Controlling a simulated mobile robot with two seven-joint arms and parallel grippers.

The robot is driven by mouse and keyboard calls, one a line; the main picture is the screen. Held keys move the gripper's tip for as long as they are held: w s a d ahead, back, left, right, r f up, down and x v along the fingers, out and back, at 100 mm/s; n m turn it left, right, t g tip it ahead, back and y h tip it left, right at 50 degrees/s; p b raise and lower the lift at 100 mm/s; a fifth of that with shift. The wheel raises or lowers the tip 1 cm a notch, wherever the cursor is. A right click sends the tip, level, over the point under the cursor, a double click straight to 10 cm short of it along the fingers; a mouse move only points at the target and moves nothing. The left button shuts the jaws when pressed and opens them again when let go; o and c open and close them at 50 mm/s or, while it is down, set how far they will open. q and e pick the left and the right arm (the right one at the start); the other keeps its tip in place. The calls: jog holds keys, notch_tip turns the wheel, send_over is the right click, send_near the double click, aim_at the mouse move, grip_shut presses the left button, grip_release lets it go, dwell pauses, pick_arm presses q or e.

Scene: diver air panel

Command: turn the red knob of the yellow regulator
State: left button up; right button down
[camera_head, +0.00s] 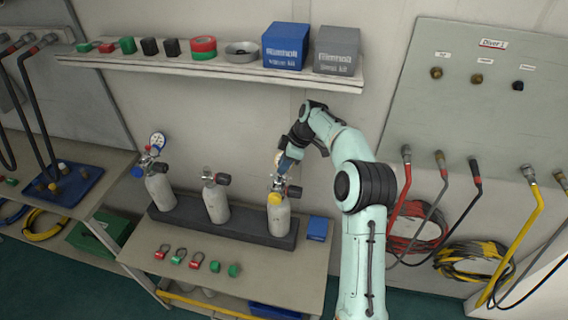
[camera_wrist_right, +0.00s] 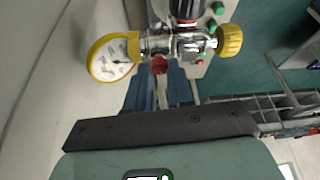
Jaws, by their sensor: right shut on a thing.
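The yellow regulator sits on the right-hand grey bottle (camera_head: 278,220), largely hidden by my right gripper in the head view. In the right wrist view its chrome body (camera_wrist_right: 172,43) has a yellow-rimmed gauge (camera_wrist_right: 111,58) on the left and a yellow knob (camera_wrist_right: 229,40) on the right. The red knob (camera_wrist_right: 159,66) shows at the tips of my right gripper's blue fingers (camera_wrist_right: 160,78). My right gripper (camera_head: 286,170) is shut on this red knob, with the fingers at either side of it. My left gripper is not in view.
Two other bottles (camera_head: 160,190) (camera_head: 216,204) stand in the dark rack (camera_head: 170,219). Red and green tags (camera_head: 196,259) and a blue box (camera_head: 317,229) lie on the bench. A shelf (camera_head: 200,67) runs above; the Diver 1 panel (camera_head: 480,120) and hoses are at right.

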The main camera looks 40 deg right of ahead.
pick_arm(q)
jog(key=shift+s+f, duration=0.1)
